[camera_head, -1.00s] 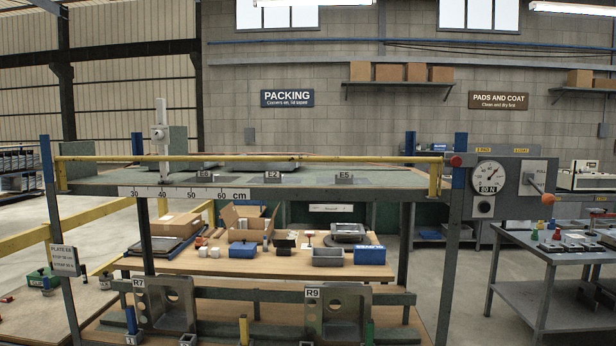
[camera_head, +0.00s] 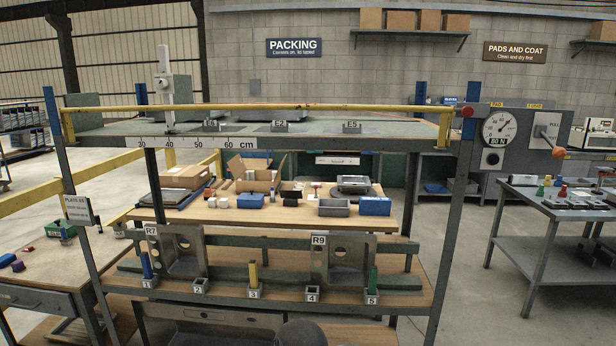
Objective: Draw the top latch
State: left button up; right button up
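A grey panel with a round dial gauge (camera_head: 499,128) stands at the right end of the rack. Beside the gauge is a lever with an orange knob (camera_head: 558,153), next to a small label that seems to read PULL. A red knob (camera_head: 467,112) sits at the right end of the yellow bar (camera_head: 290,107) along the top shelf. I cannot tell which of these parts is the top latch. Neither of my grippers is in view.
The rack's top shelf (camera_head: 330,142) carries a ruler strip and a white upright post (camera_head: 165,85). Brackets R7 (camera_head: 175,250) and R9 (camera_head: 343,260) stand on the lower shelf behind numbered holders. A grey table (camera_head: 545,226) stands at right, with open floor between.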

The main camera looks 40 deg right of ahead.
aim_at(467, 110)
jog(key=z, duration=2.3)
jog(key=j+u, duration=0.1)
jog(key=u, duration=1.2)
jog(key=z, duration=1.35)
jog(key=i+l, duration=0.1)
